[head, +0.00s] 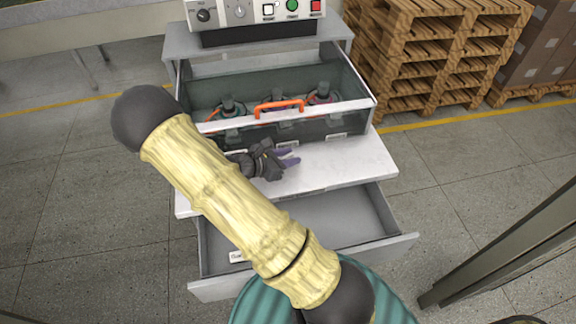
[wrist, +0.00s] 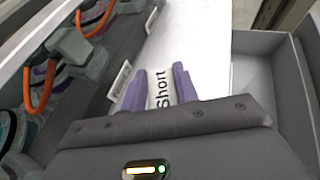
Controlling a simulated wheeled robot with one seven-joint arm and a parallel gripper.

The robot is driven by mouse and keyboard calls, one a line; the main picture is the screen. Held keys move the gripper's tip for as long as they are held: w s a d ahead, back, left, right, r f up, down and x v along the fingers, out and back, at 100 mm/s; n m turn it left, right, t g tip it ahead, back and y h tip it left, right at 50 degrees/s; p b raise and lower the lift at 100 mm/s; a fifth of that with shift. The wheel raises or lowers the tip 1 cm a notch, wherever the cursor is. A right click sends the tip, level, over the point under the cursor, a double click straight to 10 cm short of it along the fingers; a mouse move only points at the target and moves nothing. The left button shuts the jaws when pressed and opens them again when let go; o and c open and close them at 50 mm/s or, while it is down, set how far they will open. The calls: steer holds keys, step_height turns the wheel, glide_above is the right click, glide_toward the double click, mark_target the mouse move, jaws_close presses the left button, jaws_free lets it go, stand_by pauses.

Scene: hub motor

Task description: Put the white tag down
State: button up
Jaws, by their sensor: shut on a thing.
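The white tag (wrist: 162,90), with the word "Short" in black, is between the two purple fingers of my gripper (wrist: 160,88) in the wrist view. My gripper is shut on it. In the head view my gripper (head: 288,158) is over the white worktop (head: 340,165), close in front of the clear-fronted case. I cannot make out the held tag there. The worktop also shows beyond the fingers in the wrist view (wrist: 205,45). Whether the tag touches the worktop, I cannot tell.
The case's orange handle (head: 279,105) sticks out near my gripper. Small white labels (head: 336,137) sit along the case's lower front. A grey drawer (head: 320,220) is open below the worktop, with a tag (head: 237,257) at its front left. The worktop's right part is clear.

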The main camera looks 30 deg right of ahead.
mark_target(287, 170)
steer(key=shift+f, duration=1.85)
steer(key=shift+f, duration=0.15)
steer(key=o, duration=0.9)
steer(key=shift+o, duration=0.2)
steer(key=shift+a+r, duration=0.1)
steer(key=shift+r, duration=0.15)
steer(key=v, duration=1.1)
steer(key=shift+s+a+r, duration=0.1)
steer(key=shift+a, duration=0.3)
